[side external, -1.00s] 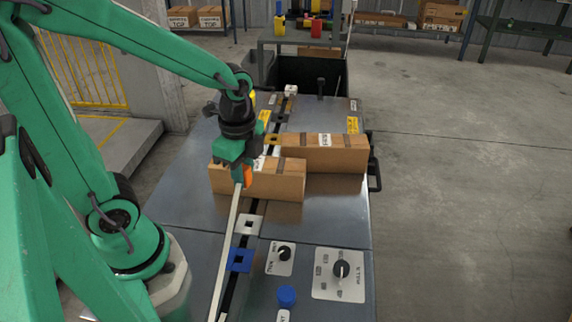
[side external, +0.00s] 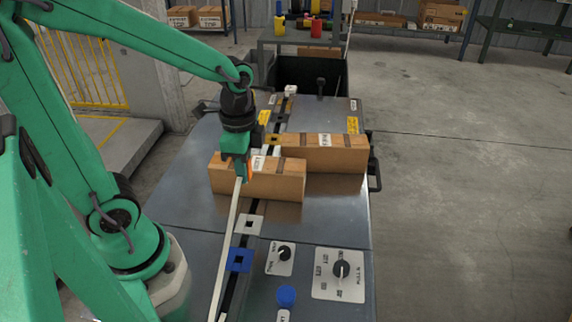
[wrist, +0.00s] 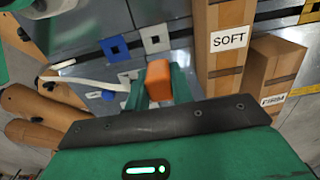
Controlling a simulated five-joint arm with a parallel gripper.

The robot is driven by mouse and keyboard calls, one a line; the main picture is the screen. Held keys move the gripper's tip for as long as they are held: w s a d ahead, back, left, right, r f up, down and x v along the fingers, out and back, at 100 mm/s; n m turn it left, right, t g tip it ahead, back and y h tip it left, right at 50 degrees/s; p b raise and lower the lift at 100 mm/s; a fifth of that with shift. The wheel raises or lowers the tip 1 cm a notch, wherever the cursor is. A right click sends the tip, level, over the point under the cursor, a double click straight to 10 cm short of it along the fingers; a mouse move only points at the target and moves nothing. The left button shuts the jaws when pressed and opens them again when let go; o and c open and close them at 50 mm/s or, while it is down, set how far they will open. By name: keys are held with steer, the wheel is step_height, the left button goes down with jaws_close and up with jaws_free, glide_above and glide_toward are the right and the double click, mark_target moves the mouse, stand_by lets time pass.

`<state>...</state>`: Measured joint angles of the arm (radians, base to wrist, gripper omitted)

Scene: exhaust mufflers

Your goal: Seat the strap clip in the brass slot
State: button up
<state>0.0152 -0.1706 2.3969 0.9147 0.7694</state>
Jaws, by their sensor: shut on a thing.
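My gripper (side external: 243,177) is shut on the orange strap clip (wrist: 159,78), which shows between its green fingers in the wrist view. A long white strap (side external: 229,235) runs from the gripper toward the near edge of the table. The gripper is above the table, on the near side of the closer cardboard box. The brass slot (side external: 274,139) is a yellowish square plate farther back on the black track, beside the far box and partly hidden. The clip's lower end is hidden.
Two cardboard boxes (side external: 280,181) (side external: 337,155) stand between the gripper and the brass slot, by the track. A silver slot plate (side external: 249,224) and a blue one (side external: 239,260) lie nearer.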

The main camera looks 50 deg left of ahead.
steer(key=w+a, duration=1.3)
steer(key=w+a+f, duration=0.8)
steer(key=w+a, duration=0.3)
stand_by(1.3)
steer(key=shift+f, duration=0.2)
stand_by(0.3)
steer(key=shift+f, duration=2.2)
steer(key=shift+f, duration=0.5)
stand_by(0.8)
steer(key=o, duration=1)
